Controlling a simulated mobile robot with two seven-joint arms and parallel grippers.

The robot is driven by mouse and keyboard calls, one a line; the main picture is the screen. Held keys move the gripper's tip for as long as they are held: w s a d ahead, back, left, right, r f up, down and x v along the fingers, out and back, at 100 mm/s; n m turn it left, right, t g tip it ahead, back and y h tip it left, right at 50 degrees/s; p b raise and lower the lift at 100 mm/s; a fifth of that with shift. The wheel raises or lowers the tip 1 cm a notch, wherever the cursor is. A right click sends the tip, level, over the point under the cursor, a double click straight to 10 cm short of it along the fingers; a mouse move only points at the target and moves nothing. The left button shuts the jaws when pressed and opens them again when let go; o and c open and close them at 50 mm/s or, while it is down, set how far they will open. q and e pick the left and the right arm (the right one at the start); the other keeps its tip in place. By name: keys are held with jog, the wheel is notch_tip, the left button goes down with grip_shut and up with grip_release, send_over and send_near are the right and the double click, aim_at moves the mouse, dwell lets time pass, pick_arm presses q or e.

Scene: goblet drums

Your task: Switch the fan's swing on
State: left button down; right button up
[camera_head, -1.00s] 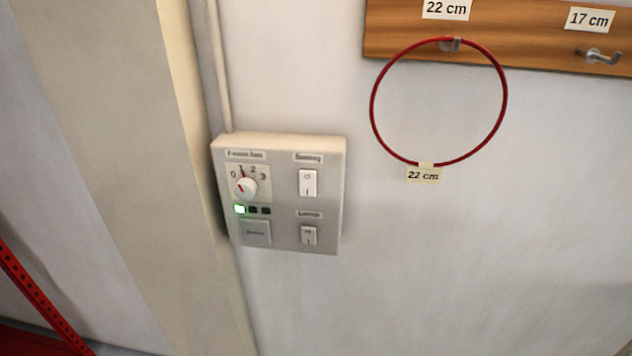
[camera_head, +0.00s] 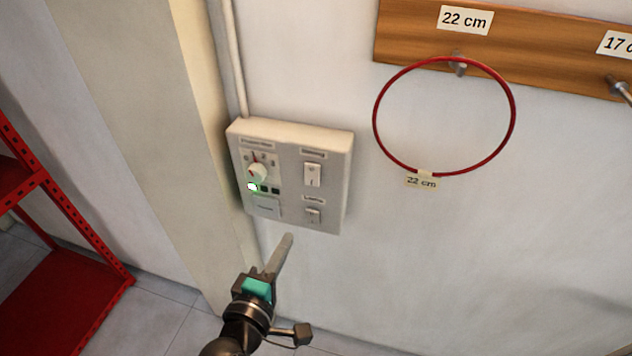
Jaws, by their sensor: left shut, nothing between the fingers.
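A pale control box (camera_head: 338,190) is fixed to the wall. Its upper right rocker switch (camera_head: 312,174) has a small label above it, blurred now but seeming to read "Swing" in the earlier view. A second rocker switch (camera_head: 313,215) sits below it. On the box's left are a round knob (camera_head: 257,172), a lit green light (camera_head: 252,187) with dark ones beside it, and a flat button (camera_head: 266,207). My left gripper (camera_head: 288,238) is shut and empty, its tip just below the box in the picture. I cannot tell its distance from the wall. My right gripper is not in view.
A red ring (camera_head: 515,120) hangs from a hook on a wooden board (camera_head: 540,50) at the upper right. A pipe (camera_head: 236,60) runs up from the box beside a wall pillar (camera_head: 130,110). A red shelf (camera_head: 65,290) stands at lower left. The wall below the ring is clear.

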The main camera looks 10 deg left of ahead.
aim_at(312, 184)
pick_arm(q)
jog(key=shift+a+r, duration=0.1)
jog(key=shift+r, duration=0.75)
jog(key=shift+w, duration=0.1)
jog(key=w, duration=0.4)
jog(key=w+f, duration=0.1)
jog(key=w, duration=0.4)
jog(key=w+p, duration=0.1)
jog(key=w, duration=0.4)
jog(key=shift+d+f, duration=0.25)
jog(key=shift+f, duration=0.1)
jog(key=shift+s, duration=0.1)
jog(key=shift+w+f+t+b, duration=0.3)
jog(key=shift+t+b, duration=0.2)
jog(key=shift+b, duration=0.65)
jog(key=shift+r+p, duration=0.2)
jog(key=shift+p, duration=0.15)
jog(key=shift+s, duration=0.15)
